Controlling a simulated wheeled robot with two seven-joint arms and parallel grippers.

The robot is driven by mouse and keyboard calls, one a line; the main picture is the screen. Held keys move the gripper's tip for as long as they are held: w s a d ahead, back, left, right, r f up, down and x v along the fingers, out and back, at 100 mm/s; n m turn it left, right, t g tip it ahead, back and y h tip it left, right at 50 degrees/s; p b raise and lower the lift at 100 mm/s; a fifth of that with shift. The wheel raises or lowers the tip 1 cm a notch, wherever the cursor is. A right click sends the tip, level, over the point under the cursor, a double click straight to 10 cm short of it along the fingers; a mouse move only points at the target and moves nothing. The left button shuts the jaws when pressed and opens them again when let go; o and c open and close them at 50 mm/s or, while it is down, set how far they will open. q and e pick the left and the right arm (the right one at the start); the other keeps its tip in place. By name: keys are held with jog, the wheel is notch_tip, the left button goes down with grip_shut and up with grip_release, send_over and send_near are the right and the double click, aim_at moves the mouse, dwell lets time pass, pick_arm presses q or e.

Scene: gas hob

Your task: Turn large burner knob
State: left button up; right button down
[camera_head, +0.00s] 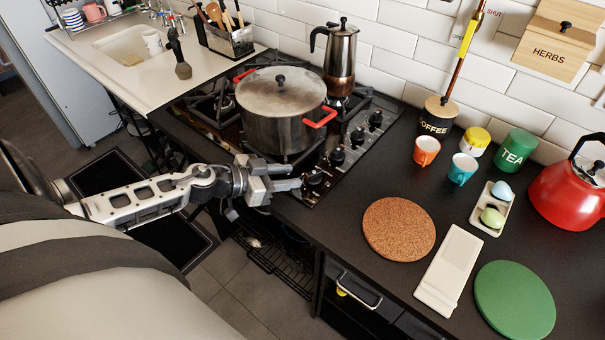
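The gas hob carries a row of black knobs along its right side. The front knob (315,178) is nearest to my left gripper (296,177). The other knobs (337,156), (357,137) and (376,119) run back towards the wall. My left arm comes in from the left, in front of the hob. The gripper's two fingers point right and look parted, with their tips just left of the front knob. Whether they touch it I cannot tell. No label shows which knob is the large burner's. My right gripper is out of view.
A large pot (281,115) with red handles stands on the hob just behind my gripper. A moka pot (340,58) stands at the back. The counter right of the knobs holds a cork mat (399,229), cups, canisters and a red kettle (570,195).

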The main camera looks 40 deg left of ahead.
aim_at(307, 175)
pick_arm(q)
jog(key=shift+x, duration=2.4)
